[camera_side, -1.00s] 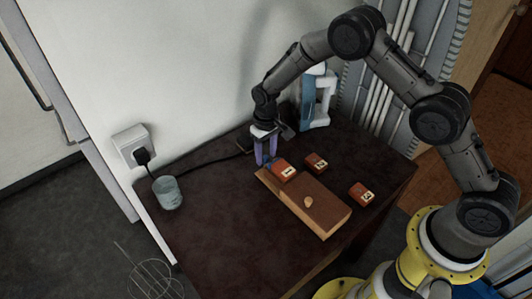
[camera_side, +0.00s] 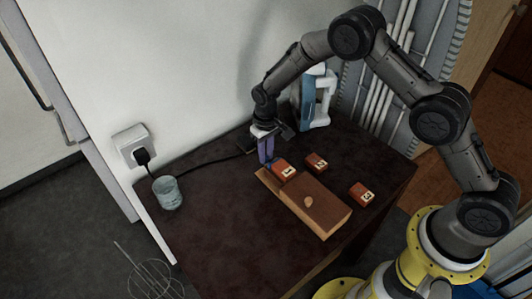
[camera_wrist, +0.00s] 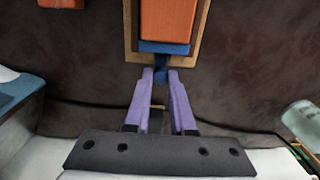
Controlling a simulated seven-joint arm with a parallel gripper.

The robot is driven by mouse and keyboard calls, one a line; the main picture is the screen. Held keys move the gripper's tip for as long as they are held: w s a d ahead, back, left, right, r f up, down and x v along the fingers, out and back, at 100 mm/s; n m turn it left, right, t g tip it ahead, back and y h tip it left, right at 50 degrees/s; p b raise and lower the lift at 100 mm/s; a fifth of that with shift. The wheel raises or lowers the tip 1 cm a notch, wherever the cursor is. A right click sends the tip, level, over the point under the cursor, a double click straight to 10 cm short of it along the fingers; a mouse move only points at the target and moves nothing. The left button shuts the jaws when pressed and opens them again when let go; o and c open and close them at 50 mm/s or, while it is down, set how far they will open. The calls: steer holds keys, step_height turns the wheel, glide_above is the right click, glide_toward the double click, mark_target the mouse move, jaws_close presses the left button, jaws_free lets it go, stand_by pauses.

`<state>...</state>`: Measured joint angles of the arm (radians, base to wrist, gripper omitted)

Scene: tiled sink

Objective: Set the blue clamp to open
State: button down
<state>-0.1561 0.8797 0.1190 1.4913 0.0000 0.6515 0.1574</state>
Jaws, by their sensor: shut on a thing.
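The blue clamp (camera_wrist: 165,47) sits at the end of the wooden box (camera_wrist: 131,30), beside an orange block (camera_wrist: 168,18). Its small blue tab (camera_wrist: 161,74) points toward my gripper. My gripper (camera_wrist: 161,76) has its two purple fingers closed on this tab. In the side view my gripper (camera_side: 266,158) points down at the left back end of the wooden box (camera_side: 325,212), next to the block marked 1 (camera_side: 284,170). The fingers largely hide the clamp there.
Two more orange blocks, one nearer (camera_side: 316,163) and one at right (camera_side: 362,194), lie behind the box. A glass (camera_side: 167,192) stands at the table's left. A blue and white device (camera_side: 315,100) stands at the back. A black cable (camera_side: 200,163) runs along the wall.

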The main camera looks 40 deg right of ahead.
stand_by(0.8)
steer(key=shift+w+r, duration=0.1)
steer(key=shift+w, duration=1.55)
steer(key=c, duration=0.8)
jaws_free()
steer(key=shift+o, duration=0.2)
steer(key=shift+s, duration=0.1)
step_height(320, 180, up, 14)
